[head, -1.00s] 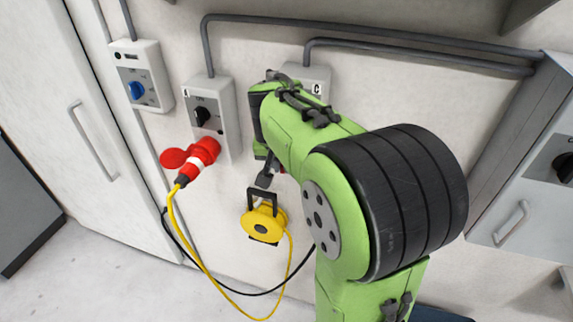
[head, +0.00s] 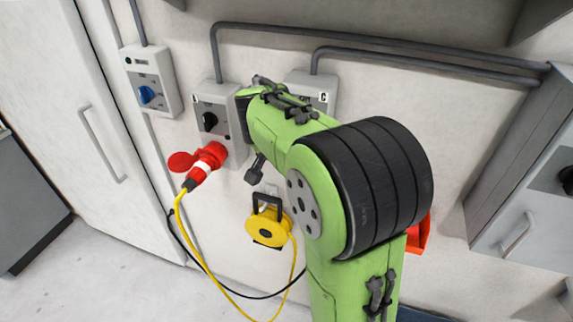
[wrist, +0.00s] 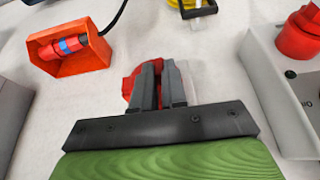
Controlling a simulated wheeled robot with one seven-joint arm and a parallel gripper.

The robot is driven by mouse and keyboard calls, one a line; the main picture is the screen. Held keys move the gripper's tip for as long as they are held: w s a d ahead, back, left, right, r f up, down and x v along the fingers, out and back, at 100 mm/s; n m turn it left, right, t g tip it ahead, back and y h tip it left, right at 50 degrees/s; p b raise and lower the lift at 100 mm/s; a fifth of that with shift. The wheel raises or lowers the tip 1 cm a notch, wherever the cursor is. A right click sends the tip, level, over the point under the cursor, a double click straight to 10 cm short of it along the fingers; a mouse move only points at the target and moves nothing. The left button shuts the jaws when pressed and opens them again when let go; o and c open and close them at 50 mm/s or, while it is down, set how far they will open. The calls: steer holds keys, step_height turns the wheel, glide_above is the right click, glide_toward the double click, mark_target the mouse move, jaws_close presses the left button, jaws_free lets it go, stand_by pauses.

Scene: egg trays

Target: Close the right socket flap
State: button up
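The right socket box (head: 318,84), marked C, is mostly hidden behind my green arm in the head view, so its flap does not show there. In the wrist view my gripper (wrist: 160,66) has its two grey fingers close together, apparently shut. A red part (wrist: 130,84), probably the right socket or its flap, shows just behind and left of the fingers. The fingers hide most of it; I cannot tell whether they touch it or how far the flap is open.
The left socket box (head: 232,132) holds a red plug (head: 207,163) with a yellow cable; its red flap (head: 180,162) stands open. A yellow cable reel (head: 265,229) hangs below. An orange holder (wrist: 92,56) with a red-and-blue plug is left in the wrist view.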

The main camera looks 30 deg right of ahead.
steer(key=o, duration=0.5)
steer(key=shift+c, duration=0.2)
steer(key=p+v, duration=0.5)
steer(key=v, duration=1.1)
steer(key=shift+p, duration=0.35)
steer(key=shift+d+f, duration=0.1)
steer(key=shift+f, duration=0.05)
steer(key=s+a+f+n+t+y+b, duration=0.1)
steer(key=s+a+f+n, duration=0.3)
steer(key=s, duration=0.4)
steer(key=s+a+f+n+t+y+b, duration=0.2)
steer(key=s+a+f+n+b, duration=0.2)
steer(key=s+f+n, duration=0.2)
step_height(320, 180, down, 3)
steer(key=s, duration=0.2)
steer(key=shift+s+a+n+y, duration=0.3)
steer(key=shift+s+a, duration=0.1)
